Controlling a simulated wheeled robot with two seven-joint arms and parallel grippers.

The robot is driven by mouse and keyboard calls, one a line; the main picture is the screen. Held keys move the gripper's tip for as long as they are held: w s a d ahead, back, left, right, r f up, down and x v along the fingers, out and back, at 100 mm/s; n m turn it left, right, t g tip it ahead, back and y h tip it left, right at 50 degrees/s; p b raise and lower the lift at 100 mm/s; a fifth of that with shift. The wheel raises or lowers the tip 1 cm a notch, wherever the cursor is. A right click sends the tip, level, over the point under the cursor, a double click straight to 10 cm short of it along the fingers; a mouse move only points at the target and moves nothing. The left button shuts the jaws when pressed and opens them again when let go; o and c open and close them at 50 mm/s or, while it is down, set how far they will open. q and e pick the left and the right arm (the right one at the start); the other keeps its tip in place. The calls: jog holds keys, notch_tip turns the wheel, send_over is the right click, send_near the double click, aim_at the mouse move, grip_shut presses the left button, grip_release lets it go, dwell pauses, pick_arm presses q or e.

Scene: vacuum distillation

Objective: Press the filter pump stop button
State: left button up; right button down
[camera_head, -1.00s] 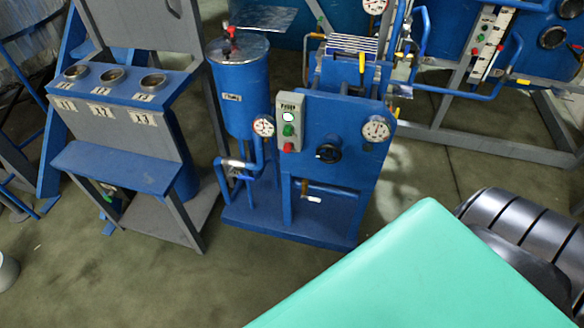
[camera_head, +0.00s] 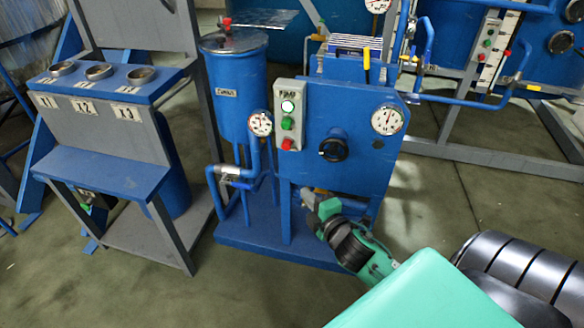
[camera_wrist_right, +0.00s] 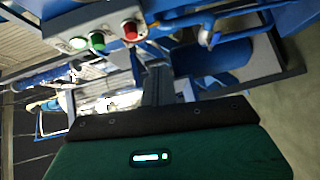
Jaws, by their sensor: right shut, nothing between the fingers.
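The grey pump control box (camera_head: 291,98) is on the left of the blue filter unit's front panel. It carries a white lamp (camera_head: 287,106), a green button (camera_head: 287,123) and, lowest, the red stop button (camera_head: 289,144). In the right wrist view the red button (camera_wrist_right: 131,31) shows at the top, beside the green button (camera_wrist_right: 97,41). My right gripper (camera_head: 309,198) is in front of the unit, below the red button and apart from it. Its shut, empty fingers (camera_wrist_right: 156,83) point toward the box in the wrist view. My left gripper is not in view.
A black knob (camera_head: 334,147) and a pressure gauge (camera_head: 388,119) are right of the box. Another gauge (camera_head: 260,123) and the blue filter tank (camera_head: 236,85) are on its left. A blue stand (camera_head: 110,172) with cups is farther left. Open floor lies in front.

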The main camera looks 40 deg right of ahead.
pick_arm(q)
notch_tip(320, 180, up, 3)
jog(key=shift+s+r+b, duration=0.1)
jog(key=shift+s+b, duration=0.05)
jog(key=shift+b, duration=0.2)
pick_arm(e)
jog(key=r, duration=0.2)
jog(key=r+n+t, duration=0.1)
jog(key=shift+s+a+r, duration=0.35)
jog(key=shift+r, duration=0.05)
send_near(285, 148)
jog(key=w+a, duration=0.3)
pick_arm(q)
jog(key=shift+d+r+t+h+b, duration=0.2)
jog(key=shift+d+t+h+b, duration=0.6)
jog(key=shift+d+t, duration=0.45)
pick_arm(e)
jog(key=shift+w+d, duration=1.45)
jog(key=shift+d, duration=0.25)
